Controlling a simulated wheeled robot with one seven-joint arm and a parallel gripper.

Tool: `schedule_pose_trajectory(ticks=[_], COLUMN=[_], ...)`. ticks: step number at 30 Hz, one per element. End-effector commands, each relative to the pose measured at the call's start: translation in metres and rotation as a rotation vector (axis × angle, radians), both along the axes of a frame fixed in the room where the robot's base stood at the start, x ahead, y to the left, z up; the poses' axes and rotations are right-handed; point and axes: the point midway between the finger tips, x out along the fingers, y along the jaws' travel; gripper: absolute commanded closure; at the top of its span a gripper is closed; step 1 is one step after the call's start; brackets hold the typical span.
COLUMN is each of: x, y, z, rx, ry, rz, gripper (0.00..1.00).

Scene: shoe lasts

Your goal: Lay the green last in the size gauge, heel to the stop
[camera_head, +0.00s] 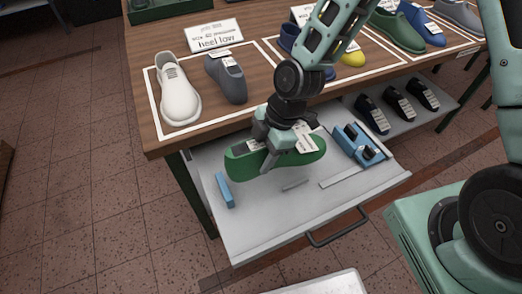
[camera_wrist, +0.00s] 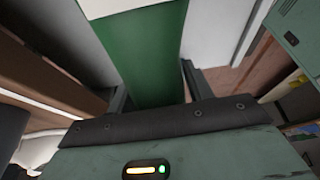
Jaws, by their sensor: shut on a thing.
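The green last (camera_head: 292,160) is in my gripper (camera_head: 272,146), held lengthwise above the pulled-out grey drawer (camera_head: 250,228). It carries pale labels on top. In the wrist view my gripper (camera_wrist: 152,90) has a finger on each side of the green last (camera_wrist: 150,58), its white label at the top edge. A blue block (camera_head: 224,190) stands at the drawer's left. A blue piece with dark knobs (camera_head: 357,146) is at its right. A flat pale strip (camera_head: 341,177) and a small grey bar (camera_head: 295,184) lie between them. I cannot tell which of these form the gauge and stop.
On the wooden table (camera_head: 161,142) behind stand a white shoe (camera_head: 178,95), a grey one (camera_head: 226,77) and several other coloured ones, including a green one (camera_head: 397,30). Dark lasts (camera_head: 398,104) sit on a lower shelf at right. The drawer handle (camera_head: 338,229) sticks out in front.

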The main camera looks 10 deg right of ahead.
Motion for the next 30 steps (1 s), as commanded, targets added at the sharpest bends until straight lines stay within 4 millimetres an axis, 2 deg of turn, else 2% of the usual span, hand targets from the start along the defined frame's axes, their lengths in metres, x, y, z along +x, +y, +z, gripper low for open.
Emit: schedule_pose_trajectory(ticks=[30], x=[0.001], y=[0.000], z=[-0.060], rx=[-0.001], ry=[-0.012], rz=[0.023], gripper=[0.93])
